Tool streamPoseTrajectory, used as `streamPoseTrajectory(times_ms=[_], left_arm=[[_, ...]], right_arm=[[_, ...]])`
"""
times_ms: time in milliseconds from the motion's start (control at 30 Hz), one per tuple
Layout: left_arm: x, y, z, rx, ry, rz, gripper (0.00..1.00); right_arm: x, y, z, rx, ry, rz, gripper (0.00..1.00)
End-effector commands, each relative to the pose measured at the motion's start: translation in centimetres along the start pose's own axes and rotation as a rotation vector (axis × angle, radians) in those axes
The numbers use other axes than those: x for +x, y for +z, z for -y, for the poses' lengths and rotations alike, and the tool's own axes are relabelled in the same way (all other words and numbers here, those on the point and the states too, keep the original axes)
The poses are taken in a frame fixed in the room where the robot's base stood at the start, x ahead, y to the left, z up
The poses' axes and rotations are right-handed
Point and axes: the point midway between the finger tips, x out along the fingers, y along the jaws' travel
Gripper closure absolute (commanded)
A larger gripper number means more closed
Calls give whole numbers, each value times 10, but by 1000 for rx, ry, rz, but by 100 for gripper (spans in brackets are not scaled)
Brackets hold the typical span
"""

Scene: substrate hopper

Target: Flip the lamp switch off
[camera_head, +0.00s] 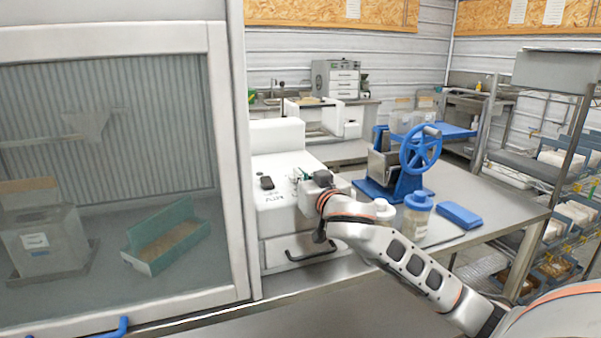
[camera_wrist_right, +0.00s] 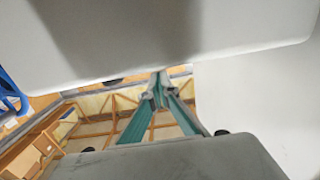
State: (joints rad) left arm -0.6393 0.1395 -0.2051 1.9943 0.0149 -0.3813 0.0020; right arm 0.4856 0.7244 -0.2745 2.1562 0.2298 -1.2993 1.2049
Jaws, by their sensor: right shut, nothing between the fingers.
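A small black switch-like piece (camera_head: 266,183) sits on the sloped top of a white machine (camera_head: 275,220), left of my right gripper. I cannot tell whether it is the lamp switch, or its on or off state. My right gripper (camera_head: 301,175) is over the machine's top, with its green fingers pointing left and apart from the black piece. In the right wrist view the green fingers (camera_wrist_right: 160,80) meet at their tips, shut and empty. A large pale surface fills the top of that view. My left gripper is not in view.
A glass-fronted cabinet (camera_head: 225,150) stands left of the machine. On the steel table (camera_head: 500,205) to the right are a blue hand-wheel device (camera_head: 421,150), a blue-lidded jar (camera_head: 415,217) and a blue box (camera_head: 459,215). A drawer handle (camera_head: 310,252) juts from the machine's front.

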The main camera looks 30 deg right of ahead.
Motion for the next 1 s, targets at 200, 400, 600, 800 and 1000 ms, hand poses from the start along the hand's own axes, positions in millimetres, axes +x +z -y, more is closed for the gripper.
streamPoseTrajectory(times_ms=[200, 400, 600, 800, 1000], left_arm=[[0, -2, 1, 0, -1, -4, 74], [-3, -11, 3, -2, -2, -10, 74], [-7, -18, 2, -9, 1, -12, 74], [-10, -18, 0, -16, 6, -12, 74], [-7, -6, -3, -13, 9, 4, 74]], right_arm=[[0, 0, 0, 1, -1, -1, 100], [0, -2, 6, 14, -15, -24, 100], [-1, 0, 8, 21, -22, -69, 100], [-4, 11, 3, 14, -8, -117, 100], [-5, 15, 0, 1, -2, -170, 100]])
